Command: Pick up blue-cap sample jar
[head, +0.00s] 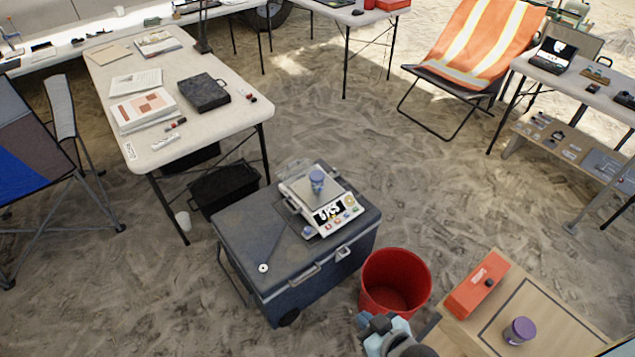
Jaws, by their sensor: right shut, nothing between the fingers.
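The blue-cap sample jar (317,181) stands upright on the weighing plate of a white scale (336,212). The scale sits on the lid of a dark grey cooler box (247,222). My right gripper (368,321) shows at the bottom edge, in front of the red bucket and well apart from the jar. It is shut with nothing in it. My left gripper is not in view.
A red bucket (373,294) stands beside the cooler. A wooden table (575,337) at bottom right holds a red box (478,284) and a purple-lidded jar (519,331). A white table (222,120) is behind left. Open sand lies behind the cooler.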

